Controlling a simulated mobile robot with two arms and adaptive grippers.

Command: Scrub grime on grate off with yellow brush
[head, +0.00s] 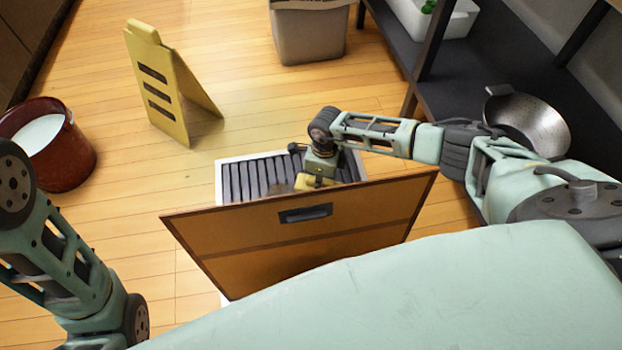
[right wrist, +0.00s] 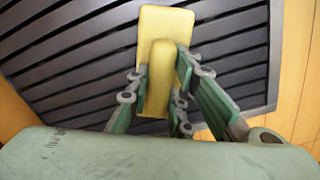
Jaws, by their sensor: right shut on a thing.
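The grate (head: 240,178) has dark slats in a white frame and lies at floor level in the head view. It fills the right wrist view (right wrist: 75,50) behind the brush. The yellow brush (right wrist: 165,18) is in my right gripper (right wrist: 162,92), which is shut on its handle. In the head view the brush (head: 322,181) is over the grate's right half, under my right gripper (head: 318,172); contact cannot be told.
An open wooden hatch panel (head: 300,235) with a dark handle stands tilted in front of the grate. A yellow floor sign (head: 165,85), a red bucket (head: 65,150) and a grey bin (head: 308,35) stand on the wood floor. A dark shelf (head: 480,60) with a metal colander (head: 530,120) is at the right.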

